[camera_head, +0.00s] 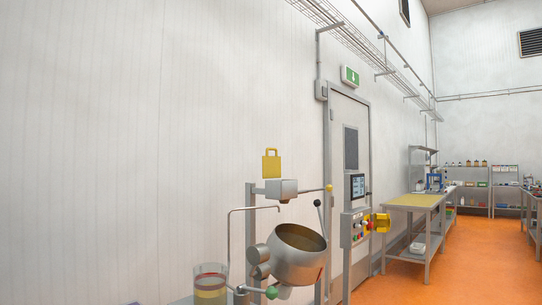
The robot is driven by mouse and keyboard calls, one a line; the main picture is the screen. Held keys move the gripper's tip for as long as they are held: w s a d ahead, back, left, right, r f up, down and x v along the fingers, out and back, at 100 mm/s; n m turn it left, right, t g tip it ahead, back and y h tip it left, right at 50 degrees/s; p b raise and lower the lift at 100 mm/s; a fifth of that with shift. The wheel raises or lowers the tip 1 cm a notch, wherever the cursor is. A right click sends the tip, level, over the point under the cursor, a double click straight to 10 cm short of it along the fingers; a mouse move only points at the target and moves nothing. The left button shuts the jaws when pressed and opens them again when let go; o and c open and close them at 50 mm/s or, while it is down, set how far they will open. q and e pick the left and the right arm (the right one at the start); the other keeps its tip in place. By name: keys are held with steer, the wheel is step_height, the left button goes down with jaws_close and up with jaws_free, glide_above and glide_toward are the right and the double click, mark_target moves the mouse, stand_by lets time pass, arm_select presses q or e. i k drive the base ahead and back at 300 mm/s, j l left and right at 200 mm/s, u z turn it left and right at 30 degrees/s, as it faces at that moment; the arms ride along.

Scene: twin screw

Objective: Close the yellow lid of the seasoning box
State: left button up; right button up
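A yellow lid (271,165) with a handle-like loop stands upright at the back edge of a small grey box (280,188). The box looks like the seasoning box, and its lid is open. The box is mounted on a grey metal frame, above and behind a tilted steel kettle (299,255). Neither of my grippers is in view, so their place relative to the lid does not show.
A clear container (210,285) with coloured bands stands at the lower left. A control panel (355,226) with a screen stands right of the kettle, before a grey door (349,130). A worktable (412,201) stands farther right. Orange floor (455,262) is open there.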

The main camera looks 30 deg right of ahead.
mark_target(272, 165)
steer(key=i+l+u, duration=0.15)
steer(key=l, duration=0.65)
steer(key=l+u, duration=0.1)
steer(key=l, duration=0.7)
steer(key=l+u, duration=0.15)
steer(key=l, duration=0.65)
steer(key=l+u, duration=0.1)
steer(key=l, duration=0.7)
steer(key=l+u, duration=0.15)
steer(key=l, duration=0.65)
steer(key=l+u, duration=0.1)
steer(key=l, duration=0.7)
steer(key=k+l+u, duration=0.15)
steer(key=l, duration=0.65)
steer(key=k+l+u, duration=0.15)
steer(key=l, duration=0.6)
